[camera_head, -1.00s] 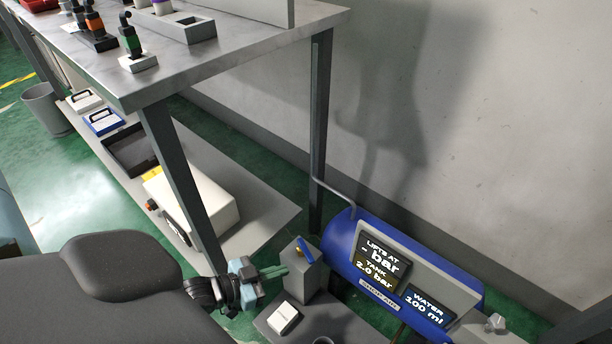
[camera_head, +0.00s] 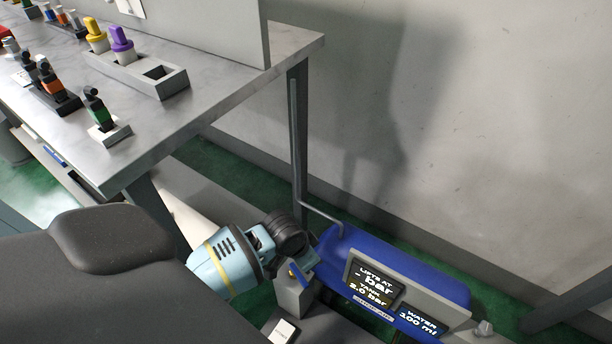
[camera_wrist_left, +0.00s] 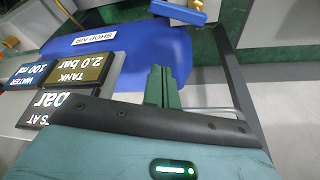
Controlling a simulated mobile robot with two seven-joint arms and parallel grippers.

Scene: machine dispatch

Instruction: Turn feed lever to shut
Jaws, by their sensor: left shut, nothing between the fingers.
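The feed lever (camera_head: 299,274) is a small blue bar on a brass-coloured stem, on top of a grey box (camera_head: 291,298) beside the blue tank. The blue lever also shows at the top edge of the left wrist view (camera_wrist_left: 179,12), partly cut off by the frame. My left gripper (camera_wrist_left: 163,74) has its green fingers together and empty. In that view the fingertips point toward the lever, with a visible gap. In the head view my left wrist is bent beside the lever, and the fingers cannot be made out. My right gripper is not in view.
The blue tank (camera_head: 400,263) with display panels reading tank 2.0 bar and water 100 ml stands right of the lever. A bent pipe runs from it past the table leg (camera_head: 299,150). A white block (camera_head: 284,331) lies below the box.

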